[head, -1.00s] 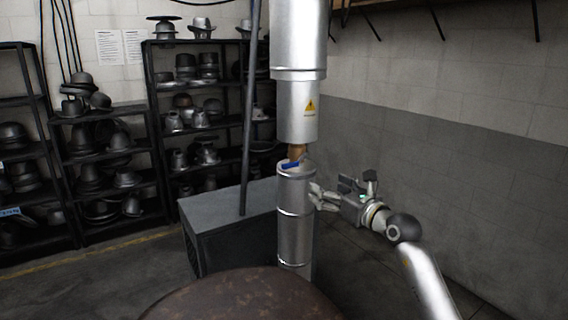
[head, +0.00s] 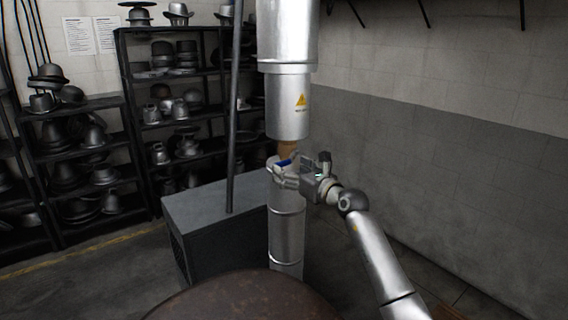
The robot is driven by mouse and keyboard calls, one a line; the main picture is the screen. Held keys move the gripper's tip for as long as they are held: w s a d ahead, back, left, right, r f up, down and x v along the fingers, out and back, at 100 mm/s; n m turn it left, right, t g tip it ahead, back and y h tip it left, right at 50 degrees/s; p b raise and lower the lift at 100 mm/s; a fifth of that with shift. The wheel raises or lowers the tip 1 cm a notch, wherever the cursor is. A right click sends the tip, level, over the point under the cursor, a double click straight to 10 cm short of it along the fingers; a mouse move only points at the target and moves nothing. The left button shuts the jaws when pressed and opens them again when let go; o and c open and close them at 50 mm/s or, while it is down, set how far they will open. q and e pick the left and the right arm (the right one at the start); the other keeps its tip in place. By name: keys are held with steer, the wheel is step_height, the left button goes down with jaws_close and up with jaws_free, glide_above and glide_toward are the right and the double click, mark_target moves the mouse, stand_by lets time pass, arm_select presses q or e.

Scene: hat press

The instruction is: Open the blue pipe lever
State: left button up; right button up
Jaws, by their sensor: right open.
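The blue pipe lever (head: 284,163) is a small blue handle on the brass-coloured joint (head: 288,147) between the upper and lower parts of the silver vertical pipe (head: 287,225). My right gripper (head: 275,174) is open and sits right by the lever, its fingers pointing left in front of the pipe. The fingers lie at or just below the lever, and I cannot tell whether they touch it. The gripper covers part of the joint and of the lower pipe's top. My left gripper is not in view.
A grey box cabinet (head: 205,225) stands left of the pipe, with a thin dark pole (head: 234,110) rising by it. A round rusty brown surface (head: 245,300) is in front. Black shelves (head: 125,75) with metal hat forms line the back left.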

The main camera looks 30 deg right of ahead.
mark_target(283, 164)
steer(key=shift+w+a+r, duration=0.1)
steer(key=shift+w, duration=0.55)
steer(key=shift+w+a+r, duration=0.1)
steer(key=shift+w, duration=0.5)
steer(key=shift+w+f, duration=0.15)
steer(key=shift+w, duration=0.35)
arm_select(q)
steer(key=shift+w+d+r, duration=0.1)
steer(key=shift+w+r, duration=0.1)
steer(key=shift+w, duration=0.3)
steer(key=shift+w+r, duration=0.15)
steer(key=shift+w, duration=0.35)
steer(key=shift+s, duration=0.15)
